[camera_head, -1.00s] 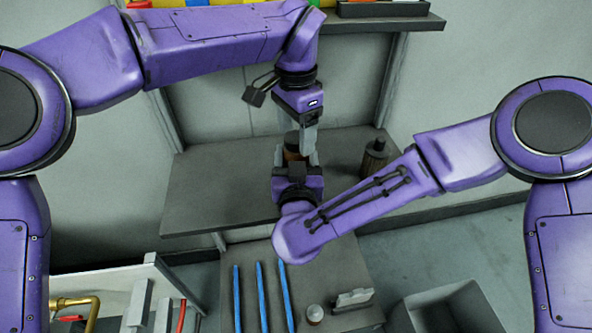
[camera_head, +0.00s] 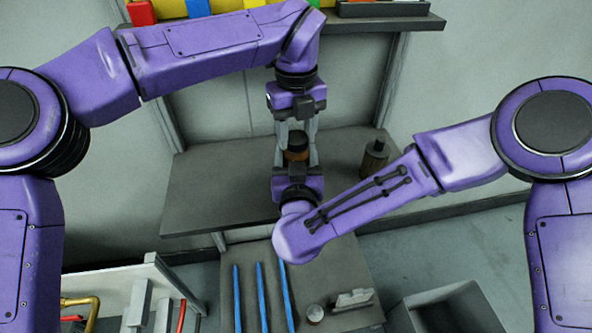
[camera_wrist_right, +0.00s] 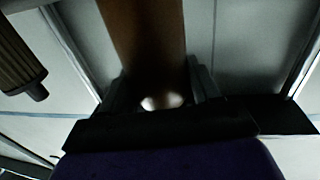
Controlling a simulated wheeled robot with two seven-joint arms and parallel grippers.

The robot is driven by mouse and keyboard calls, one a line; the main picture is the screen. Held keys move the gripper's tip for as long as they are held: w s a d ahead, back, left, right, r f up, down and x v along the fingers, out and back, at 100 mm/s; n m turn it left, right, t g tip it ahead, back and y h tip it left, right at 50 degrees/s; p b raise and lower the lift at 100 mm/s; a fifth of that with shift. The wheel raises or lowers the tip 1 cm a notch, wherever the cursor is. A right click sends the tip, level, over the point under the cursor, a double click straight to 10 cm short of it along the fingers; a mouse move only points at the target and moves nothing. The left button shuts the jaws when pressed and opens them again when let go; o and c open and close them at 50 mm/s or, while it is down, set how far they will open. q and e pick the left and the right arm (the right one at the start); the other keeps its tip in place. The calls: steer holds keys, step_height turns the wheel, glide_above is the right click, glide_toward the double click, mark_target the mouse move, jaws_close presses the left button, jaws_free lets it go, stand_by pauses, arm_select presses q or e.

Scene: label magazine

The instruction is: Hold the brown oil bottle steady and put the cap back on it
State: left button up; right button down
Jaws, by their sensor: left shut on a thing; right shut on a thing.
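The brown oil bottle (camera_head: 297,155) stands above the grey shelf, between my two grippers. My right gripper (camera_head: 297,164) is shut on its body from the near side. In the right wrist view the brown bottle (camera_wrist_right: 143,40) fills the space between the fingers. My left gripper (camera_head: 297,137) points down from above, its fingers on either side of the bottle's top. It is shut on a dark piece there, apparently the cap (camera_head: 297,138). I cannot tell whether the cap sits on the neck or how far down it is.
Another dark capped bottle (camera_head: 374,158) stands on the grey shelf (camera_head: 215,185) to the right; it also shows in the right wrist view (camera_wrist_right: 17,62). Blue strips (camera_head: 261,295), a small round item (camera_head: 315,313) and a grey block (camera_head: 352,299) lie on the lower bench. A grey bin (camera_head: 445,310) is at lower right.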

arm_select(q)
steer(key=m, duration=1.2)
steer(key=shift+m, duration=0.3)
steer(key=m, duration=0.8)
steer(key=shift+m, duration=0.4)
steer(key=m, duration=0.5)
steer(key=shift+a, duration=0.1)
steer(key=o, duration=1.2)
steer(key=shift+r, duration=2.2)
